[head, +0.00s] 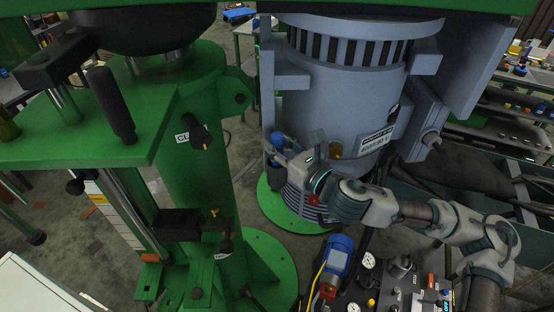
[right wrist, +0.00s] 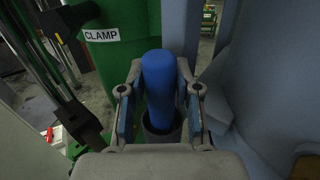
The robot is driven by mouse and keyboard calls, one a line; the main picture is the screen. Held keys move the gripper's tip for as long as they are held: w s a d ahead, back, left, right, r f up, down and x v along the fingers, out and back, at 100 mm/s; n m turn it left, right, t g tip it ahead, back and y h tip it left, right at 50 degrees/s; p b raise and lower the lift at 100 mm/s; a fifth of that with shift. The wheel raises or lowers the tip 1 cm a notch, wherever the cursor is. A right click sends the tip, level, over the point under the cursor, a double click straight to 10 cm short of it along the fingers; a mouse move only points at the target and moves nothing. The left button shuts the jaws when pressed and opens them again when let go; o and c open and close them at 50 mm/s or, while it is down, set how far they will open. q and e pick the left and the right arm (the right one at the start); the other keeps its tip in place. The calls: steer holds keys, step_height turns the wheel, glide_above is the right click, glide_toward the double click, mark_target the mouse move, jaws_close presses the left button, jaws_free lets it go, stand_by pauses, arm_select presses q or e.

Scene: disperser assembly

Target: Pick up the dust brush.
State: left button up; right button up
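The dust brush shows as a rounded blue handle (right wrist: 158,82) standing upright in a dark round holder (right wrist: 160,132) in the right wrist view. In the head view the blue handle (head: 277,143) and the dark holder (head: 276,179) are beside the grey machine. The brush's lower part is hidden inside the holder. My right gripper (right wrist: 160,66) has one finger on each side of the handle, with narrow gaps showing beside it, so it looks open around the brush. The right gripper (head: 287,158) is small in the head view. My left gripper is not in view.
The grey ribbed machine (head: 345,110) is right of the brush. A green clamp stand (head: 190,130) with levers is to the left. A blue motor (head: 338,252) and gauges are below my right arm. Cluttered benches (head: 500,130) are at the far right.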

jaws_close()
